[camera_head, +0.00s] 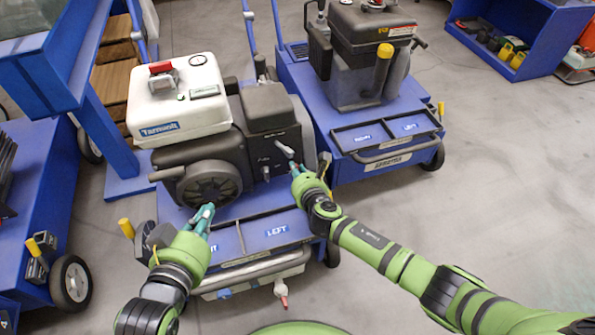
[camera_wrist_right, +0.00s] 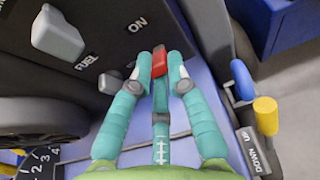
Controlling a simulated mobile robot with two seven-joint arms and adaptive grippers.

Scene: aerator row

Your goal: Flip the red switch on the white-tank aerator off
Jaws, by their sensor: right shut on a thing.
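The white-tank aerator (camera_head: 178,108) stands at the centre left, with a dark engine below its white tank.
A grey knob (camera_wrist_right: 57,33) by a FUEL label is left of the switch. A yellow-tipped lever (camera_wrist_right: 266,115) with UP and DOWN labels is at right. A second aerator with a dark tank (camera_head: 370,85) stands behind right. A blue rack (camera_head: 40,75) stands left.

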